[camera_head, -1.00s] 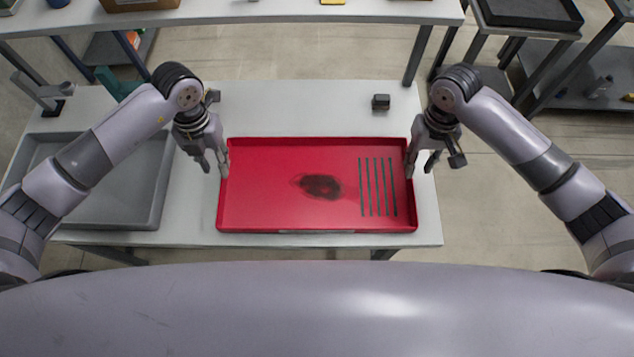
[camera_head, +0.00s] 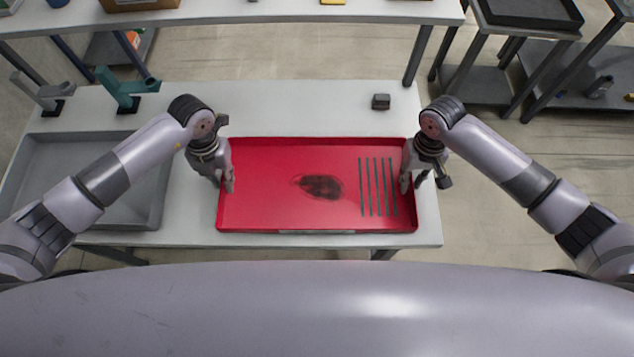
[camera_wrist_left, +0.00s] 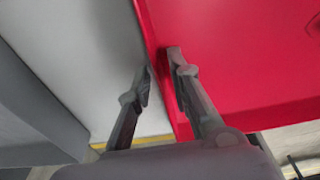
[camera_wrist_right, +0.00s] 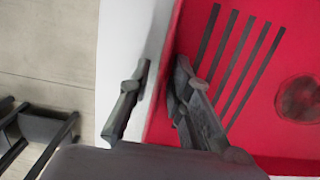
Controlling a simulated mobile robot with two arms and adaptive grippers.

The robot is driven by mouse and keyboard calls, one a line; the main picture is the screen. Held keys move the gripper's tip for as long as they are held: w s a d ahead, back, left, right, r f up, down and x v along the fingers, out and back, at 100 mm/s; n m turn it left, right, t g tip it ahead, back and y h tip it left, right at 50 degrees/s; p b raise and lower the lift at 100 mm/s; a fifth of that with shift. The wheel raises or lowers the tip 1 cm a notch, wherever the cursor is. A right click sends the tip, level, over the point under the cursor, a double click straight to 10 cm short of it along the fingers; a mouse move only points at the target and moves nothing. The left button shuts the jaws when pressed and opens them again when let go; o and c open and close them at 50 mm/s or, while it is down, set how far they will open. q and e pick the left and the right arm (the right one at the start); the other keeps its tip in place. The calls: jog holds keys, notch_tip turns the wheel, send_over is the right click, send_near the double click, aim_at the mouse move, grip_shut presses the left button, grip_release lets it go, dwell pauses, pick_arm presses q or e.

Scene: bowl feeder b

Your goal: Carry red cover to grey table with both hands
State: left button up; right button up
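The red cover (camera_head: 270,175), a shallow tray-like piece with raised edges, dark slots and a dark smudge, lies flat on a light grey table (camera_head: 300,112). My left gripper (camera_head: 223,184) is at the cover's left edge. In the left wrist view its open fingers (camera_wrist_left: 160,66) straddle the cover's wall (camera_wrist_left: 157,55), one outside and one inside. My right gripper (camera_head: 411,184) is at the right edge. In the right wrist view its open fingers (camera_wrist_right: 163,72) straddle the wall there, apart from each other. Contact with the wall is unclear.
A grey tray (camera_head: 150,195) lies left of the cover on the same table. Grey and teal brackets (camera_head: 122,92) stand behind it, and a small dark block (camera_head: 380,102) is at the back right. Another light table (camera_head: 250,12) and dark shelving stand further back.

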pick_arm(q)
grip_shut()
pick_arm(e)
grip_shut()
pick_arm(q)
jog(key=shift+w+r, duration=0.1)
pick_arm(e)
jog(key=shift+w, duration=0.1)
dwell(0.3)
